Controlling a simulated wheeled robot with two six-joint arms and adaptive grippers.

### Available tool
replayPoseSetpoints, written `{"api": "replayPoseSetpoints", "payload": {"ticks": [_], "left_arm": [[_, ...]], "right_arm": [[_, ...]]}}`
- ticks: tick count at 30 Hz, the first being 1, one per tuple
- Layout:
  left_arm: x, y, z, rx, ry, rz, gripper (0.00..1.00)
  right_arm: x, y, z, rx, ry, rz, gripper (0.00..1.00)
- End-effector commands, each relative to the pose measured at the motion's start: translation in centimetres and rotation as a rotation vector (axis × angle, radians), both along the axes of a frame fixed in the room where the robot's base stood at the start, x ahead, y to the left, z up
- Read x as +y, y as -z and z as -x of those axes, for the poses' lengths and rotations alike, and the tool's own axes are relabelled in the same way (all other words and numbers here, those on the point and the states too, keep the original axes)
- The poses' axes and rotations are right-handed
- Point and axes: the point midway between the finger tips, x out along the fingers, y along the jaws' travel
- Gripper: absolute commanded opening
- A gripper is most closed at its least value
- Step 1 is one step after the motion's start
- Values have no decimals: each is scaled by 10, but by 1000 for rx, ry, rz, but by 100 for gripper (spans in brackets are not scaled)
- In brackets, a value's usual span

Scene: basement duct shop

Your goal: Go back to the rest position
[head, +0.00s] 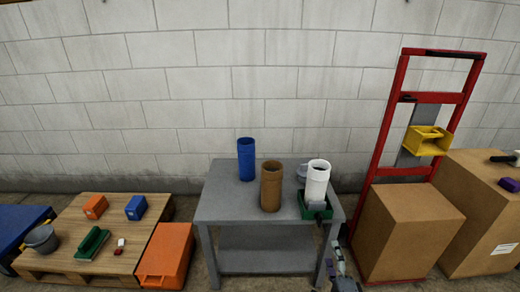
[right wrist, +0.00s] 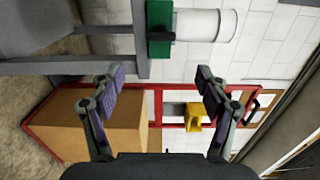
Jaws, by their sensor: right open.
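My right gripper (head: 338,262) shows only in part at the bottom of the head view, in front of the right side of the grey table (head: 265,262). In the right wrist view its two fingers (right wrist: 160,88) are spread wide with nothing between them. The red hand truck and a cardboard box show beyond the fingers there. My left gripper is in neither view.
The table bears a blue cylinder (head: 246,160), a brown cylinder (head: 271,187) and a white cylinder (head: 318,180) by a green tray (head: 305,212). A red hand truck (head: 378,150) with a cardboard box (head: 405,235) stands right. A wooden pallet (head: 70,225) and orange case (head: 166,255) lie left.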

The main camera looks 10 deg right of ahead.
Motion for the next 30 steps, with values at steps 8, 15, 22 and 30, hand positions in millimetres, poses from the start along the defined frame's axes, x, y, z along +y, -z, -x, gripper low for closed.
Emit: {"api": "replayPoseSetpoints", "payload": {"ticks": [8,15,22,30], "left_arm": [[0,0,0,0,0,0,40],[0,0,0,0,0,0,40],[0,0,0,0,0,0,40],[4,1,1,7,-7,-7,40]], "right_arm": [[106,46,6,317,-446,400,75],[150,119,76,748,-916,890,75],[133,145,140,1056,-1175,1112,75],[107,148,187,1290,-1334,1194,75]]}}
